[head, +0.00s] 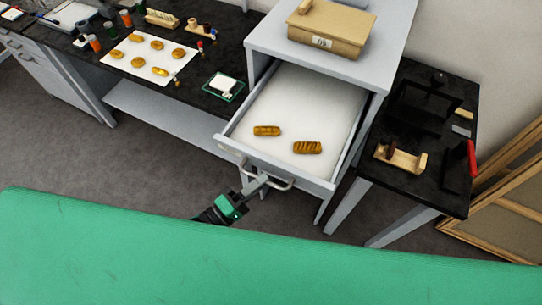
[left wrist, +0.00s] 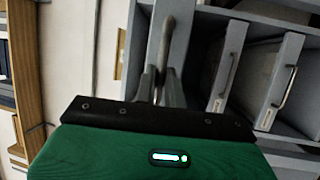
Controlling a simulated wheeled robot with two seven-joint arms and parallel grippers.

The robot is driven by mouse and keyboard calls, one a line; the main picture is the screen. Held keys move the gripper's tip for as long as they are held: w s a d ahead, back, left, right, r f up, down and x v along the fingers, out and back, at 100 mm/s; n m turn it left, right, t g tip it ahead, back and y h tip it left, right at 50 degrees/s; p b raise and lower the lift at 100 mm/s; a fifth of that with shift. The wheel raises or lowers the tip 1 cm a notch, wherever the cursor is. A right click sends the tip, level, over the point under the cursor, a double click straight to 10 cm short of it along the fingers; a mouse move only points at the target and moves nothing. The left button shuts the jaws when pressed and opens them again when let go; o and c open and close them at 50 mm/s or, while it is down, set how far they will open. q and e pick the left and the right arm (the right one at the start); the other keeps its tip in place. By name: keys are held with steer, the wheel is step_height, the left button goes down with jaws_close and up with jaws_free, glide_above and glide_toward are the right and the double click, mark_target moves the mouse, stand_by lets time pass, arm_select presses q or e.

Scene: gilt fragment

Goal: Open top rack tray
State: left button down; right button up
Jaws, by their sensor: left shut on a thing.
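The top rack tray (head: 290,100) is a grey drawer with a white bottom, pulled well out of the grey rack (head: 258,38). Two golden-brown carved fragments, one on the left (head: 267,131) and one on the right (head: 307,148), lie in it. My left gripper (head: 262,180) is at the tray's front, shut on its metal handle (head: 283,187). In the left wrist view the gripper's fingers (left wrist: 160,85) close around the handle bar (left wrist: 167,40). Lower drawers with their own handles (left wrist: 285,88) show there too. My right gripper is in neither view.
A tan box (head: 330,28) sits on the rack. A black bench (head: 215,60) at left holds a white sheet (head: 148,57) with several golden pieces. A black table (head: 425,115) at right bears a wooden holder (head: 400,160). Wooden frames (head: 505,200) lean at far right.

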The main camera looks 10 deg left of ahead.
arm_select(q)
steer(key=s, duration=0.2)
steer(key=s+a, duration=0.1)
steer(key=s, duration=0.2)
steer(key=shift+s+a, duration=0.3)
steer(key=shift+a, duration=0.1)
steer(key=c, duration=1.5)
jaws_free()
steer(key=shift+f, duration=0.1)
steer(key=b+v, duration=0.4)
steer(key=v, duration=0.9)
steer(key=shift+s+a, duration=0.25)
steer(key=shift+s, duration=0.05)
